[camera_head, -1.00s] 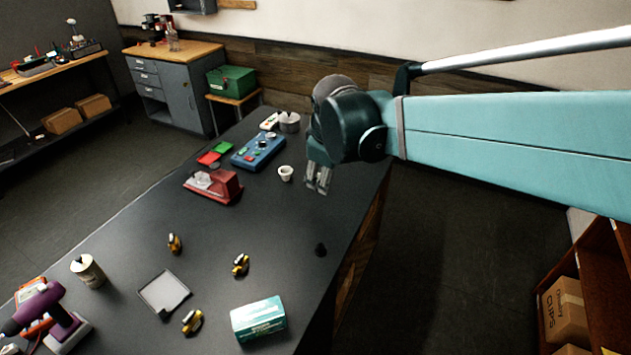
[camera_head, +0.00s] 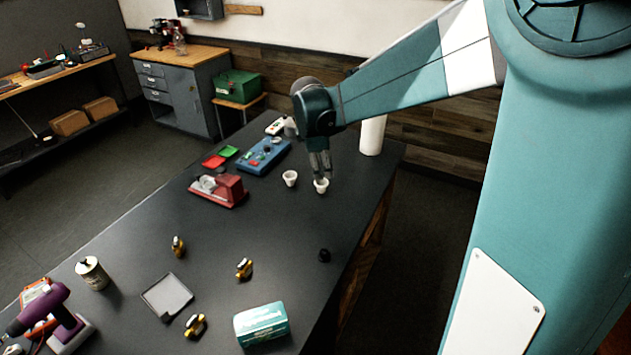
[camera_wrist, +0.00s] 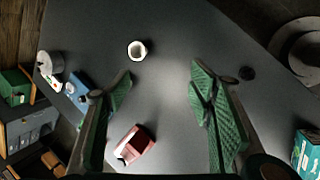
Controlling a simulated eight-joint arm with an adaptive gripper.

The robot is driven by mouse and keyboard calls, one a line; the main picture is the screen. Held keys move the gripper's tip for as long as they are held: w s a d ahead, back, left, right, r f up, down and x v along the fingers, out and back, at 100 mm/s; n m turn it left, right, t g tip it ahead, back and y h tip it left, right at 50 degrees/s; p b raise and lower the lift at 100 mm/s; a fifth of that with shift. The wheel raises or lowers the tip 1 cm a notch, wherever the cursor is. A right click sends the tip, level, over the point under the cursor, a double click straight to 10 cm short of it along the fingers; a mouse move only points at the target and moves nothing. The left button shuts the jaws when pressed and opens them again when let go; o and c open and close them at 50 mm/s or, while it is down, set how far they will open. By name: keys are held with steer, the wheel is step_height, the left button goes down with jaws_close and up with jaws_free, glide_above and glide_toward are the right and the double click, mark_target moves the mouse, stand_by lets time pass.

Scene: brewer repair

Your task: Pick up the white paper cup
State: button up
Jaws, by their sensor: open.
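Two small white cups stand upright on the dark table in the head view: one left of my gripper (camera_head: 290,178), the other just below its fingertips (camera_head: 321,186). My gripper (camera_head: 320,171) points down, and its tips overlap the right cup's rim in the picture. In the wrist view my gripper (camera_wrist: 162,85) has its green-padded fingers wide apart with nothing between them. Only one white cup (camera_wrist: 137,50) shows there, above and outside the left finger. The other cup does not show in that view.
A blue control box (camera_head: 263,156) and a red device (camera_head: 218,190) stand left of the cups. A white cylinder (camera_head: 372,136) stands behind, to the right. A small black knob (camera_head: 324,256) lies nearer. Table around the cups' near side is clear.

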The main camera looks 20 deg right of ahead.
steer(key=w+d+f+n+g, duration=0.15)
steer(key=w+f+n, duration=0.25)
steer(key=w+f, duration=0.45)
steer(key=n+h, duration=0.1)
steer(key=n, duration=0.2)
glide_toward(321, 183)
steer(key=shift+s+f, duration=0.3)
steer(key=shift+s, duration=0.3)
steer(key=shift+x, duration=1.3)
steer(key=shift+s+d+f, duration=0.1)
steer(key=shift+p+x, duration=0.4)
steer(key=shift+x, duration=2.1)
steer(key=shift+c, duration=0.5)
steer(key=c, duration=0.7)
